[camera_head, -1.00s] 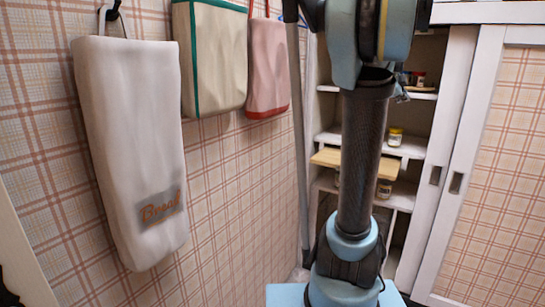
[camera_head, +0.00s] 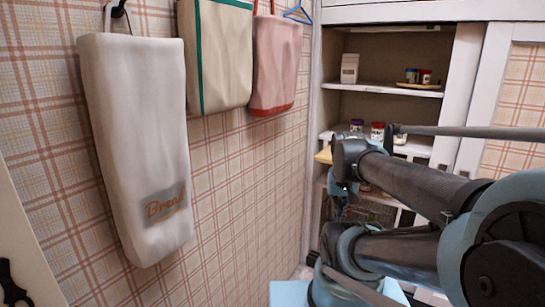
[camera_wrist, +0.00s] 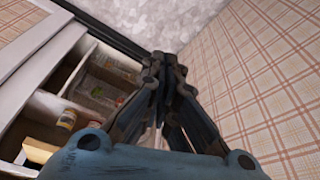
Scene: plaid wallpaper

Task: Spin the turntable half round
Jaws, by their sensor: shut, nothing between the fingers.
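A thin round tray (camera_head: 418,93) with two small jars (camera_head: 418,76) on it sits on the upper shelf of the open cupboard; it may be the turntable, but I cannot be sure. My gripper (camera_wrist: 166,62) is shut and empty in the wrist view, pointing down toward the floor, with the cupboard shelves on its left. It touches nothing that I can see. In the head view my arm reaches across the cupboard's lower front and hides part of the middle and lower shelves.
A wooden board edge (camera_head: 323,155) juts from the middle shelf, near more jars (camera_head: 377,130). A wire basket (camera_wrist: 98,90) sits lower down. A sliding door (camera_head: 512,95) covers the cupboard's right. A towel (camera_head: 135,150) and bags (camera_head: 277,65) hang on the left wall.

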